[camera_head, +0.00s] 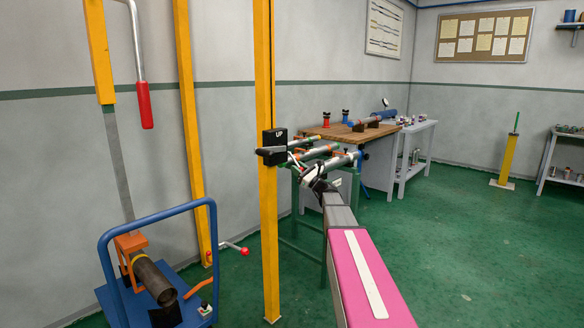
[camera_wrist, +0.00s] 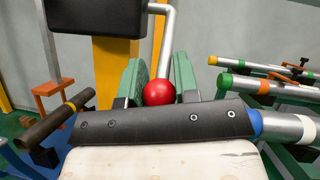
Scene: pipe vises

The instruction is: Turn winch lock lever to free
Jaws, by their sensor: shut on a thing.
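A bent silver lever with a red ball knob (camera_wrist: 159,93) hangs beside the black box (camera_wrist: 91,17) on the yellow post (camera_wrist: 117,75). My gripper (camera_wrist: 158,84) has one green-padded finger on each side of the knob and is shut on it. The silver rod (camera_wrist: 170,40) rises from the knob towards the top of the wrist view. In the head view, the black box (camera_head: 275,140), marked "UP", sits on the yellow post (camera_head: 266,215), and my gripper (camera_head: 296,157) is beside it. The knob is too small or hidden to make out there. Any free marking is not visible.
Pipes with coloured rings (camera_wrist: 262,86) lie close right of my gripper. A blue cart (camera_head: 104,245) holding a brown pipe stands at lower left. A crank with a red ball (camera_head: 244,251) juts out near the posts. Green floor at right is open.

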